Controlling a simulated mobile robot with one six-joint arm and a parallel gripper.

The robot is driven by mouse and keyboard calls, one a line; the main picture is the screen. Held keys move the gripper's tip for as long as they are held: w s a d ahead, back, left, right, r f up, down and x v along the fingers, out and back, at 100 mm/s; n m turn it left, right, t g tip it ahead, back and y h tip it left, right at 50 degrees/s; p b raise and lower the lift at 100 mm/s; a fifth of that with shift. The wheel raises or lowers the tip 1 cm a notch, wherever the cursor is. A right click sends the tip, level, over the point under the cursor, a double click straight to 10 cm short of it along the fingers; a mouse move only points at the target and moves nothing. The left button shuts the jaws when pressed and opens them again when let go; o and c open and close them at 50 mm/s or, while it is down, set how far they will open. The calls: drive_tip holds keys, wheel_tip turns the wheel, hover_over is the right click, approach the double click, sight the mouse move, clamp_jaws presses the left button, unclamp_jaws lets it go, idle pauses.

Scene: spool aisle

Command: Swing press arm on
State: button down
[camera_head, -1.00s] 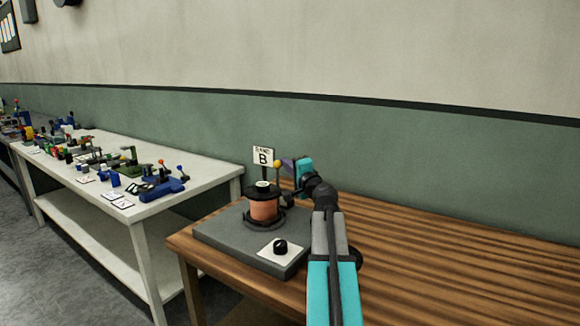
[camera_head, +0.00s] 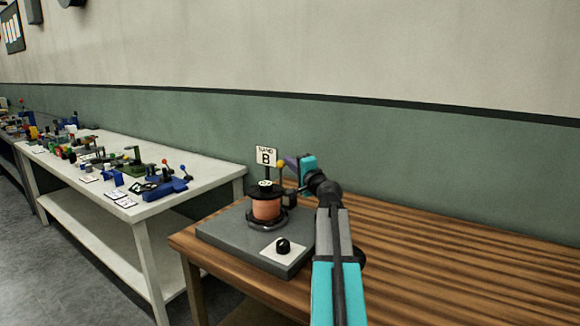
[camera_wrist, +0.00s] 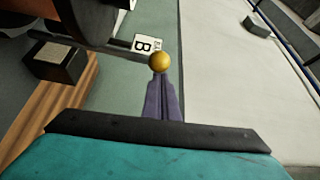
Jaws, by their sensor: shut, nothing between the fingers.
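The station has a grey base (camera_head: 232,230) on the wooden table, with a copper-coloured spool (camera_head: 266,209) standing upright on it. The yellow ball knob (camera_head: 281,164) of the press arm is just left of my gripper (camera_head: 289,161). In the wrist view, the knob (camera_wrist: 160,62) lies right at the tips of my shut purple fingers (camera_wrist: 160,80), and a dark bar (camera_wrist: 95,43) runs from the left toward it. I cannot tell whether fingers and knob touch. How the press arm sits over the spool is partly hidden.
A sign marked B (camera_head: 266,156) stands behind the spool. A black dial (camera_head: 283,245) is on the base's front corner. The wooden table (camera_head: 450,265) is clear to the right. A white table (camera_head: 205,176) with several small devices stands at the left. The wall is close behind.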

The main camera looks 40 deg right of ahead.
drive_tip(key=s, duration=0.9)
drive_tip(key=shift+s+d+f+b, duration=0.3)
drive_tip(key=shift+s+d+b, duration=0.05)
drive_tip(key=shift+s, duration=0.05)
idle(0.4)
idle(0.5)
